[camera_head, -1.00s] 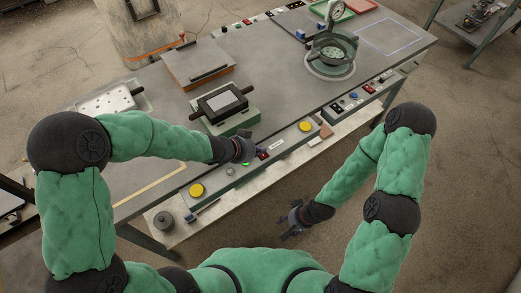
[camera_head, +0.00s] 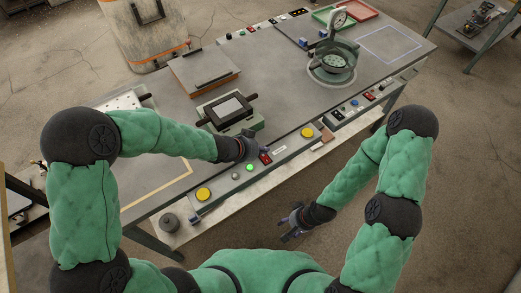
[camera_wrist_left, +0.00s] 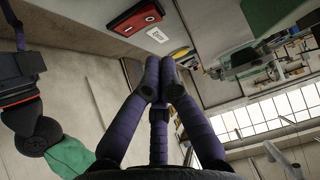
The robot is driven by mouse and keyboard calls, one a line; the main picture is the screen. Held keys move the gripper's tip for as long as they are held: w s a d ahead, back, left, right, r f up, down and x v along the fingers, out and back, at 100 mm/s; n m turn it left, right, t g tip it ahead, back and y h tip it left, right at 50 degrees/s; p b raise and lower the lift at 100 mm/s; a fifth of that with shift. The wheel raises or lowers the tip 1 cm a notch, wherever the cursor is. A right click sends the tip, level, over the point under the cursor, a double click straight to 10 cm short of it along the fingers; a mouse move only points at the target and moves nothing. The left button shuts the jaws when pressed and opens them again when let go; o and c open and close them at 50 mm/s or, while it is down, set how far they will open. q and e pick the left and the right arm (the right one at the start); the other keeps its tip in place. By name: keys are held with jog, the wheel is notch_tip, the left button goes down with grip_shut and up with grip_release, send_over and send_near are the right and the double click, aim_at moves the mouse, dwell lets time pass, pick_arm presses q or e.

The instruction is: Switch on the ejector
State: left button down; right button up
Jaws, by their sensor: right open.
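A red rocker switch (camera_wrist_left: 137,17) is at the top of the left wrist view, with a white label (camera_wrist_left: 157,35) beside it that seems to read Ejector. In the head view a red switch (camera_head: 266,158) is on the front control strip, next to a bright green lamp (camera_head: 249,168). My left gripper (camera_head: 252,150) is right beside that switch, partly hiding the strip. In the wrist view its fingertips (camera_wrist_left: 160,68) are together, with nothing seen between them, and apart from the switch. My right gripper (camera_head: 291,224) is open and empty, in front of the table.
Yellow buttons (camera_head: 203,194) and (camera_head: 307,132) sit on the front strip. A dark-framed press box (camera_head: 228,110) stands behind my left gripper. A round pot with a gauge (camera_head: 333,62) stands at the right. The floor around my right gripper is clear.

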pick_arm(q)
jog(key=p+v, duration=0.5)
jog(key=v, duration=0.5)
jog(key=shift+s+d+r+p, duration=0.15)
jog(key=shift+s+r+p, duration=0.15)
jog(key=shift+r, duration=0.15)
